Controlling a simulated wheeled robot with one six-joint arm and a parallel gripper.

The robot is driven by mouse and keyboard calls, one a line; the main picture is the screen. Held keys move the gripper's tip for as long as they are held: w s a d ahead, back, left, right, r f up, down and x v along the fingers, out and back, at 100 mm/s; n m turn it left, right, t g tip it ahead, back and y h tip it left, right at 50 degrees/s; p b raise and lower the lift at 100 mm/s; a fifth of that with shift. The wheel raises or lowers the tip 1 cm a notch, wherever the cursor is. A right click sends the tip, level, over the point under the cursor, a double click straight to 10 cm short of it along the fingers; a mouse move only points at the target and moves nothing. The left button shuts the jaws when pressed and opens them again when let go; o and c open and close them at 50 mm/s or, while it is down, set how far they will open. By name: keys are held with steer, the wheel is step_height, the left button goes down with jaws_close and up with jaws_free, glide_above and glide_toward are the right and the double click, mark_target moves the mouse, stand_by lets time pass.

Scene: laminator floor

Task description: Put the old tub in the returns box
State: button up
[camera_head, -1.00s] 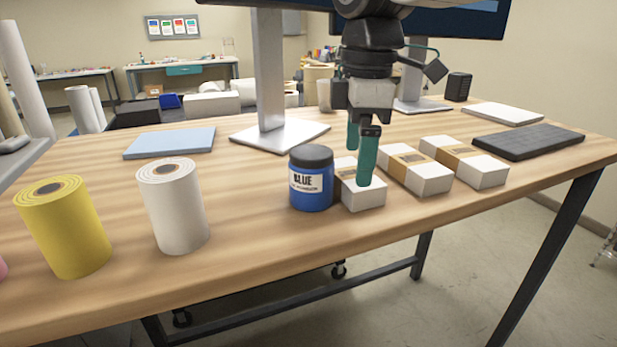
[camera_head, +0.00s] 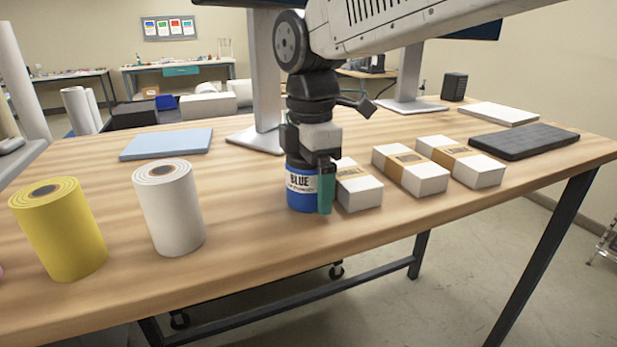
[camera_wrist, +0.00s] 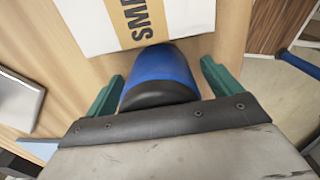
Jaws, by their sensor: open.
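The tub is blue with a dark lid and a white label reading "BLUE" (camera_head: 301,183). It stands upright on the wooden table, just left of the nearest white box. My gripper (camera_head: 318,190) is lowered over it, with one green finger in front of the tub's right side. In the wrist view the tub (camera_wrist: 160,72) lies between the two green fingers of my gripper (camera_wrist: 162,85), with a gap visible on each side. The jaws are open. The far finger is hidden in the head view. I cannot make out a returns box in these views.
Several white boxes with tan bands (camera_head: 410,170) stand right of the tub, the nearest very close. A white roll (camera_head: 170,210) and a yellow roll (camera_head: 60,230) stand to the left. A monitor stand (camera_head: 262,138) is behind. Table is clear between the white roll and tub.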

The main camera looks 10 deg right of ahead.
steer(key=c, duration=1.2)
steer(key=shift+r, duration=0.45)
steer(key=r, duration=0.2)
steer(key=shift+s+a+r, duration=0.2)
steer(key=shift+s+r, duration=0.15)
steer(key=shift+r, duration=0.05)
steer(key=s+a, duration=0.2)
steer(key=s, duration=0.2)
steer(key=s+a+r, duration=0.1)
steer(key=s, duration=0.4)
steer(key=s+a, duration=0.2)
steer(key=s, duration=0.3)
steer(key=shift+a+r, duration=0.15)
steer(key=shift+a, duration=0.2)
